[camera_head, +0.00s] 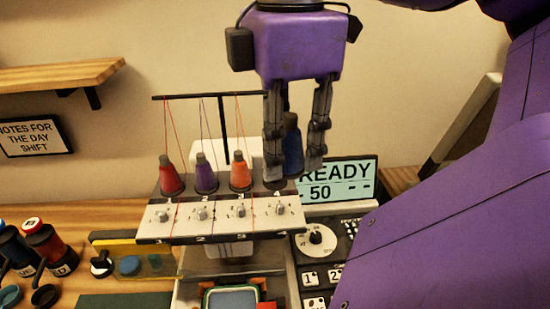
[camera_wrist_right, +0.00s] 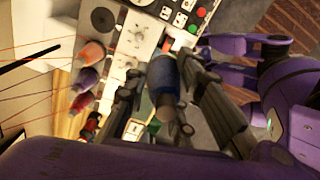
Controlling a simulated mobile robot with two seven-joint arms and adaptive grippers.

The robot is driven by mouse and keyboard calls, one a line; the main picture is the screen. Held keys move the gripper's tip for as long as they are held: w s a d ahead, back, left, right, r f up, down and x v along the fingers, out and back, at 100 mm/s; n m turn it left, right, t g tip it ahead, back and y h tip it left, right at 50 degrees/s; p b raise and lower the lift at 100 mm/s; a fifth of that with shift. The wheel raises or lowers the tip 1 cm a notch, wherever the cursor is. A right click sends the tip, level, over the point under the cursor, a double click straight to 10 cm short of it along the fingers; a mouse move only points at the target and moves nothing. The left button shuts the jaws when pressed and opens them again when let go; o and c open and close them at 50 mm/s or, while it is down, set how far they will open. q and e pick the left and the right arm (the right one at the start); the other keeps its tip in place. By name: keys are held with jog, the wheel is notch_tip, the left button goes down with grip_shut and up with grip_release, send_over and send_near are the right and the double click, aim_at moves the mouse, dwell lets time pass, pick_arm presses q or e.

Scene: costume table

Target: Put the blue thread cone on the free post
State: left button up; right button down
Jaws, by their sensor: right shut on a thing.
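My right gripper (camera_head: 297,150) points down above the right end of the thread stand. It is shut on the blue thread cone (camera_head: 292,146), which is upright between its fingers and partly hidden by them. In the right wrist view the cone (camera_wrist_right: 163,82) also sits between the fingers (camera_wrist_right: 165,100). The stand (camera_head: 222,222) carries a red cone (camera_head: 171,178), a purple cone (camera_head: 206,177) and an orange cone (camera_head: 240,174). The rightmost place (camera_head: 275,184) has no cone; a finger overlaps it, and its post cannot be made out. My left gripper is not in view.
A thread rail (camera_head: 205,97) with thin threads rises behind the cones. A READY display (camera_head: 338,180) and a keypad panel (camera_head: 325,245) stand right of the stand. A wall shelf (camera_head: 60,75) is upper left.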

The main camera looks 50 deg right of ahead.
jog(key=shift+s+a+f+n, duration=0.1)
jog(key=shift+s+a+n, duration=0.25)
jog(key=shift+n, duration=0.45)
jog(key=shift+a+n, duration=0.1)
jog(key=shift+n, duration=0.2)
jog(key=shift+w+f, duration=0.15)
jog(key=shift+w, duration=0.2)
jog(key=w+d+f, duration=0.2)
jog(key=w, duration=0.1)
jog(key=w+d+f, duration=0.3)
jog(key=w+d+f+b, duration=0.1)
jog(key=w+d+f, duration=0.1)
jog(key=w, duration=0.1)
jog(key=shift+d+f, duration=0.35)
jog(key=shift+d, duration=0.05)
jog(key=f, duration=0.2)
jog(key=w+d+f, duration=0.1)
jog(key=f, duration=0.1)
jog(key=shift+w+d+b, duration=0.1)
jog(key=shift+b, duration=0.25)
jog(key=shift+f, duration=0.4)
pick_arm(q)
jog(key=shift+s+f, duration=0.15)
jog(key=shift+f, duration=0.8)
pick_arm(e)
jog(key=shift+f, duration=0.1)
